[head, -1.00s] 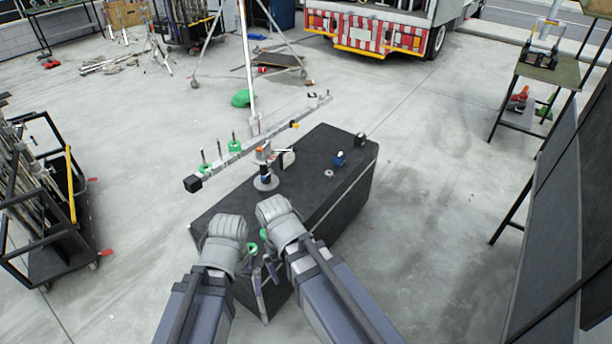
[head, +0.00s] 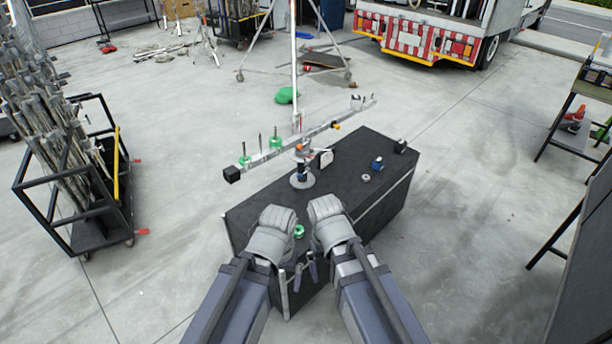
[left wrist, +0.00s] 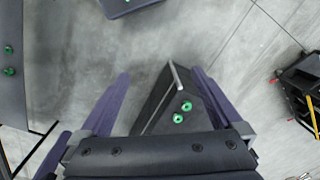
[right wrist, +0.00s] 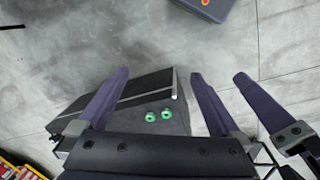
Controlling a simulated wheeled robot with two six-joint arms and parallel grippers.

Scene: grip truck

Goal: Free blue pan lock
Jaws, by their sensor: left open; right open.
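A small pan head (head: 301,160) stands on a round base on the black case (head: 340,190); a small dark blue part (head: 302,172) on its lower body looks like the pan lock. A long rail (head: 290,145) crosses over the head. My left gripper (head: 298,278) hangs at the near side of the case, mostly hidden by its own arm. It is open and empty in the left wrist view (left wrist: 160,72). My right gripper (head: 313,268) hangs beside it and is open and empty in the right wrist view (right wrist: 158,72). Both are apart from the pan head.
Green round pieces (left wrist: 178,118) are on the near end of the case. A blue-and-black block (head: 377,163), a small ring (head: 366,178) and a black block (head: 400,146) lie on the case top. A pipe cart (head: 95,215) stands left.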

